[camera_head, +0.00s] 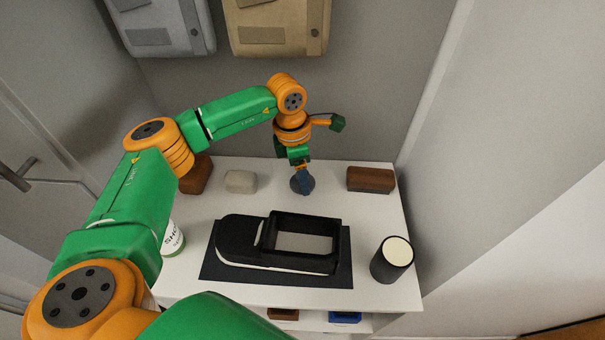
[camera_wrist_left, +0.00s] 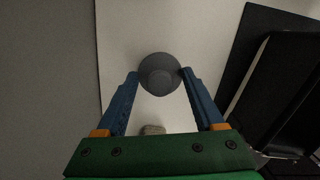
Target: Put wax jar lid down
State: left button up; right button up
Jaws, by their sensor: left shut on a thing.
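My left gripper (camera_head: 301,172) reaches over the back of the white table from above. It is shut on a round dark grey lid (camera_head: 302,186). My right gripper is not in view.
A black open-topped shoe-shaped object (camera_head: 245,240) lies on a dark mat (camera_head: 342,272). A brown block (camera_head: 371,179) and a pale stone-like piece (camera_head: 240,182) flank the lid. A brown object (camera_head: 197,176) and white bottle (camera_head: 172,240) stand left. Bags (camera_head: 277,25) hang behind.

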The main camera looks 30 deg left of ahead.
aim_at(296, 183)
pick_arm(q)
jog(key=shift+f, duration=0.9)
jog(key=o, duration=1.3)
jog(key=shift+c, duration=0.2)
notch_tip(296, 183, up, 12)
jog(key=a+b, duration=0.1)
jog(key=shift+s+r, duration=0.2)
jog(key=shift+s, duration=0.25)
jog(key=shift+a, duration=0.1)
